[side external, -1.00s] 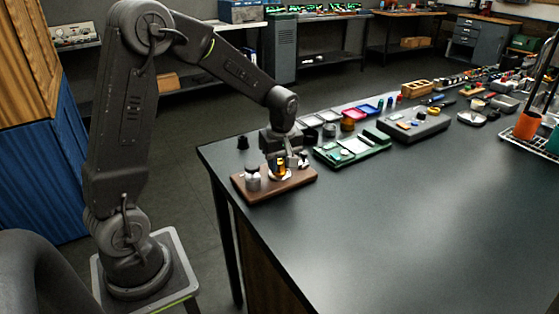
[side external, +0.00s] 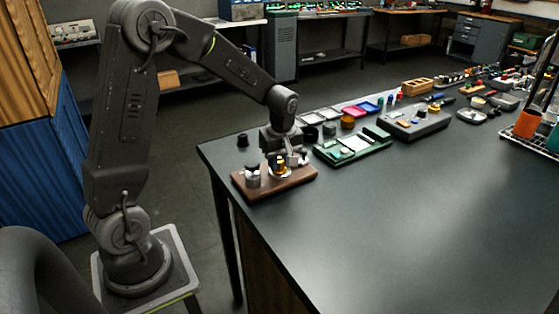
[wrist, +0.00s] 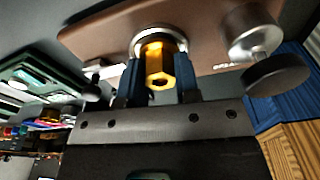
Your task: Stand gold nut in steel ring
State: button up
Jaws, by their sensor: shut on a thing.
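The gold nut (wrist: 157,66) is a hexagonal brass-coloured piece with a hole in its end, between the two dark fingers of my gripper (wrist: 160,82) in the wrist view. My gripper is shut on it. The steel ring (wrist: 137,46) lies on the brown board right behind the nut's far end, which appears at or within the ring; the exact seating is hidden. In the side view the nut (side external: 281,165) stands upright over the pale ring (side external: 279,175), with my gripper (side external: 284,160) around it from above.
The brown board (side external: 295,185) also bears a steel post with a dark cap (side external: 252,175), left of the nut. A green tray (side external: 352,150) and grey case (side external: 415,122) stand farther back.

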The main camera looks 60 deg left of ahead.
jog(key=shift+f, duration=0.15)
jog(key=o, duration=1)
jog(key=shift+o, duration=0.7)
jog(key=shift+o, duration=0.9)
jog(key=shift+w+r, duration=0.15)
jog(key=shift+r, duration=3.55)
